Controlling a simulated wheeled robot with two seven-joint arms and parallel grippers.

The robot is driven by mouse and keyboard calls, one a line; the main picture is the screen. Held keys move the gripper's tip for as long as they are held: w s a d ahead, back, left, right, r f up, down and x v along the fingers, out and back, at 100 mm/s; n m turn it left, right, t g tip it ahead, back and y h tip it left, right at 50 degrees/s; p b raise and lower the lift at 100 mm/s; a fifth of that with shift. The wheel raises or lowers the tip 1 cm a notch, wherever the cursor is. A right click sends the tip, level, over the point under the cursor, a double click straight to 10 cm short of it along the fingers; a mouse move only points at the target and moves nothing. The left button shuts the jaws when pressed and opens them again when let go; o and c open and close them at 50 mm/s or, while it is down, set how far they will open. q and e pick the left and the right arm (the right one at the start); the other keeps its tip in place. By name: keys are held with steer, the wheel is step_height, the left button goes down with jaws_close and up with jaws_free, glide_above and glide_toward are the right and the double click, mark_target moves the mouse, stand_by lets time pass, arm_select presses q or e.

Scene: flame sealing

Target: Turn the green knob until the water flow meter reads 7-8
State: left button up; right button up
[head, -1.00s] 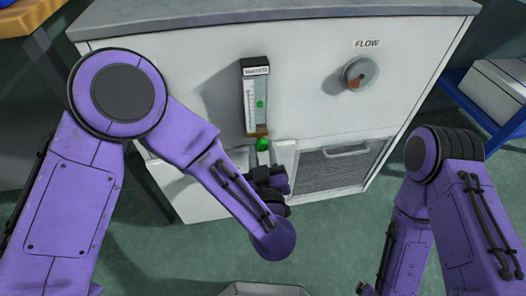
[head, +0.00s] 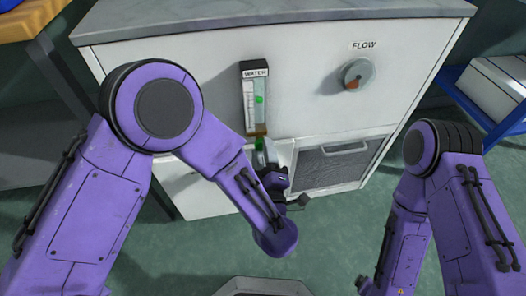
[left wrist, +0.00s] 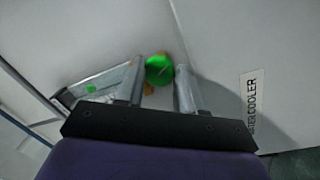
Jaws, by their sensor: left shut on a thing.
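The water flow meter (head: 252,115) is an upright clear tube with a scale on the white cabinet front. Its green float (head: 259,99) sits above mid-height; the scale numbers are too small to read. The green knob (head: 259,145) is at the meter's foot. My left gripper (head: 264,155) is shut on the knob from below, its fingers on either side. In the left wrist view the knob (left wrist: 159,69) shows between the fingertips (left wrist: 160,85), with the meter (left wrist: 100,84) lying to the left. My right gripper is not visible; only the right arm shows.
A round grey dial (head: 357,74) with an orange mark sits under the FLOW label (head: 364,45). A dark vent panel (head: 340,168) is lower right. A blue cart (head: 478,112) with a white box stands at the right. The floor before the cabinet is clear.

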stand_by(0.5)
arm_select(q)
steer(key=o, duration=1)
steer(key=shift+o, duration=0.2)
